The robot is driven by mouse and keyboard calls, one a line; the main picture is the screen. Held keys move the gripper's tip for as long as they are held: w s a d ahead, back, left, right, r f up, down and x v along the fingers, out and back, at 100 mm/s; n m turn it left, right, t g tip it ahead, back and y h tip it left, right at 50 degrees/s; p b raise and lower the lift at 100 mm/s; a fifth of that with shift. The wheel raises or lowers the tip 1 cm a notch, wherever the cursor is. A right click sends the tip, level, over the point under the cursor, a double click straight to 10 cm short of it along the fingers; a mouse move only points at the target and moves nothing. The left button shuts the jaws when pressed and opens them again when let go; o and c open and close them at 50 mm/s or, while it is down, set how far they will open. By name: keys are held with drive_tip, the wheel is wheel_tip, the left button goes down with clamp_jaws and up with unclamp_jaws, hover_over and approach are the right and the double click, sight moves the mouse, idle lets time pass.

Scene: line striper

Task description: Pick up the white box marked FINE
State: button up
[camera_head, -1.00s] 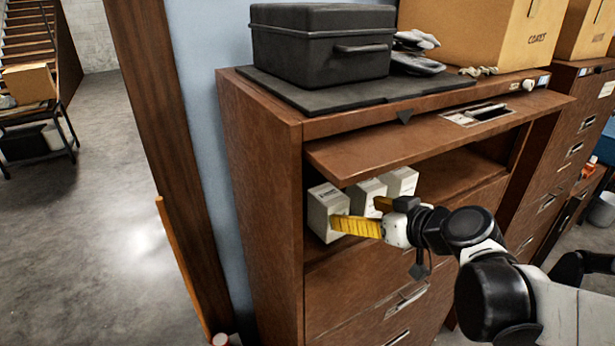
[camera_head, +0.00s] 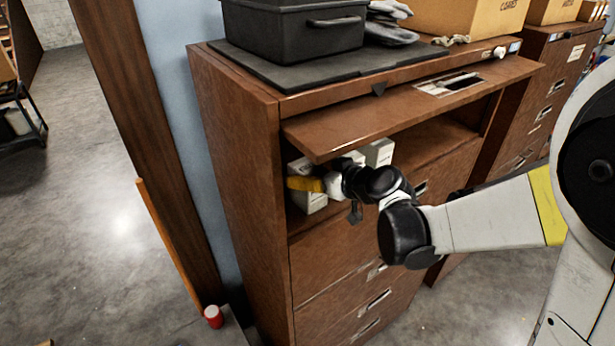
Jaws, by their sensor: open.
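Three white boxes stand in a row in the open upper compartment of the brown cabinet. The left box (camera_head: 309,203) is partly covered by my gripper. The middle box (camera_head: 356,157) is mostly hidden behind my wrist, and the right box (camera_head: 379,152) shows its upper part. The lettering is too small to read, so I cannot tell which is marked FINE. My gripper (camera_head: 302,184) is open, its yellow finger across the front of the left box. I cannot tell whether it touches the box; the other finger is hidden.
The raised cabinet door (camera_head: 410,108) juts out just above the boxes and my wrist. A black case (camera_head: 296,40) and gloves (camera_head: 391,32) lie on top of the cabinet. A red-and-white cup (camera_head: 213,316) stands low at the left.

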drive_tip(key=shift+w+a, duration=0.1)
drive_tip(key=shift+a, duration=0.1)
drive_tip(key=c, duration=1.4)
drive_tip(key=shift+o, duration=0.2)
